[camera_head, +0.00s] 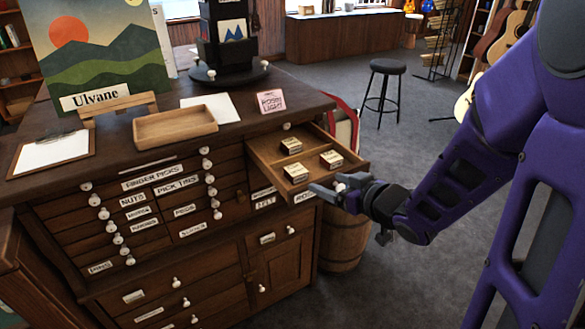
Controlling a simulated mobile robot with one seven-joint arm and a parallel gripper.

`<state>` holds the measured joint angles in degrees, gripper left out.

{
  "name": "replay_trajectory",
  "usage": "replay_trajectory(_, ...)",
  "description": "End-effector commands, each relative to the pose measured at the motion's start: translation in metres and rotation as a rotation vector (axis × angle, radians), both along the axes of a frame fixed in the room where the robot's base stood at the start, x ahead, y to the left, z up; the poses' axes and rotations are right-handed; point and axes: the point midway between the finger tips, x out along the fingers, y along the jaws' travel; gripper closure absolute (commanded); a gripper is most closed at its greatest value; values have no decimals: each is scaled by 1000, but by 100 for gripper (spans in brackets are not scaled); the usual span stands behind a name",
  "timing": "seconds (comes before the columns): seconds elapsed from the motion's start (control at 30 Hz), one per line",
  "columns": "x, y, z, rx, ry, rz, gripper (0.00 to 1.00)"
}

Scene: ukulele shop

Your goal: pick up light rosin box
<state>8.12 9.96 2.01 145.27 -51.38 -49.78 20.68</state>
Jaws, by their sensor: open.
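An open drawer (262,152) juts from the upper right of the wooden cabinet. Three small, pale-topped boxes lie in it: one at the back (291,146), one at the right (331,159) and one at the front left (296,173). Their labels are too small to read, so I cannot tell which is the light rosin box.
The cabinet top holds an empty wooden tray (175,127), a clipboard (52,151), a landscape picture (100,50) and a dark display stand (224,72). A barrel (343,234) stands below the drawer. A stool (385,85) stands behind on open grey floor.

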Motion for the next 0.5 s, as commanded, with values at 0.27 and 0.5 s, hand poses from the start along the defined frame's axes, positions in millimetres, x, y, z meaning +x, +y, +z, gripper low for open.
replay_trajectory(0.27,46,32,-25,-1,1,2,25)
replay_trajectory(0.5,78,52,-39,-2,0,0,25)
